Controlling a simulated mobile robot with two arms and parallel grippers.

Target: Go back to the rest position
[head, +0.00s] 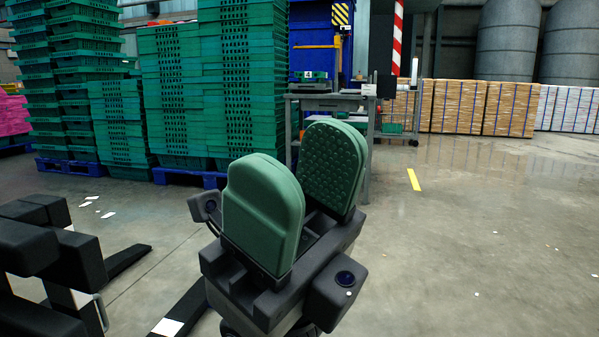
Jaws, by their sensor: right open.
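My right gripper (299,168) is in the lower middle of the head view, close to the camera. Its two broad green finger pads point upward, one smooth-faced and one dimpled, with a gap between them. It is open and I see nothing held between the pads. My left gripper is not in view.
Tall stacks of green crates (165,95) stand on blue pallets (190,178) at the back left. A grey workbench (330,103) stands behind my right gripper. Pallets of boxes (480,107) line the back right. The floor (480,230) at right is open, with small scraps.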

